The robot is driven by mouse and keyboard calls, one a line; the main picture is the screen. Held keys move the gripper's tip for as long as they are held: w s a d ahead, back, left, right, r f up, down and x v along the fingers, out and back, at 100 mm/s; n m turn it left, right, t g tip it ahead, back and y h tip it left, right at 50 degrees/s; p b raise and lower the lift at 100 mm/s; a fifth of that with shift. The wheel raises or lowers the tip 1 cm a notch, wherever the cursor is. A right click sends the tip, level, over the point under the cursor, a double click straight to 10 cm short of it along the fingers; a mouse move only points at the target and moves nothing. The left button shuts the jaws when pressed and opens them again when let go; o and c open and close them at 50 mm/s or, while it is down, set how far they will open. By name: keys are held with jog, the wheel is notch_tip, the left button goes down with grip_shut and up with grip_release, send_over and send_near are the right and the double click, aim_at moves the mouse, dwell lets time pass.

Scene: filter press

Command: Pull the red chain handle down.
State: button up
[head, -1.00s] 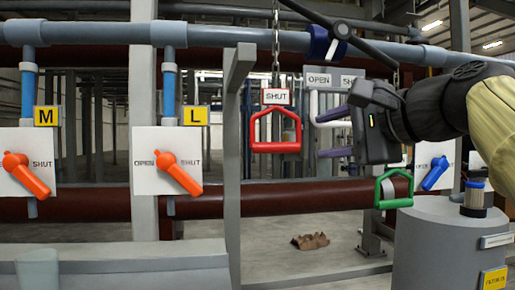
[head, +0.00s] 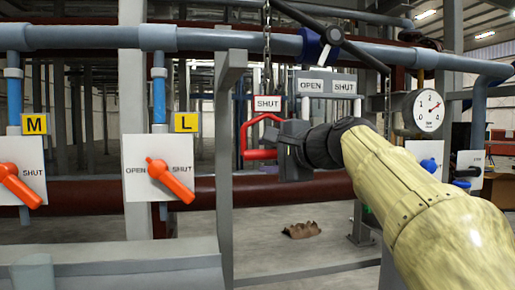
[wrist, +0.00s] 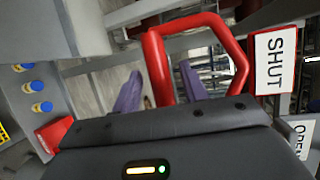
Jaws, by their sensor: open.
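The red chain handle (head: 243,140) hangs from a chain below a SHUT label (head: 267,103) in the head view, its right part hidden by my gripper (head: 293,152). The handle is still up near its label. In the wrist view the red handle (wrist: 157,68) is close ahead. Its lower grip bar lies between the two purple fingers of my gripper (wrist: 161,76), which are open on either side of it. I cannot tell whether a finger touches the bar. The SHUT label (wrist: 275,60) is at the right there.
A grey post (head: 226,170) stands left of the handle. Orange levers (head: 170,180) on white panels are farther left. A pressure gauge (head: 423,113) and a blue valve knob (head: 428,164) are at the right, near my arm. A grey pipe (head: 205,40) crosses above.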

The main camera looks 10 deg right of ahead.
jog(key=shift+p+x, duration=0.35)
jog(key=shift+x, duration=1.2)
grip_shut()
notch_tip(320, 180, down, 15)
jog(key=b, duration=1.4)
grip_release()
jog(key=shift+s, duration=0.1)
jog(key=shift+r, duration=0.15)
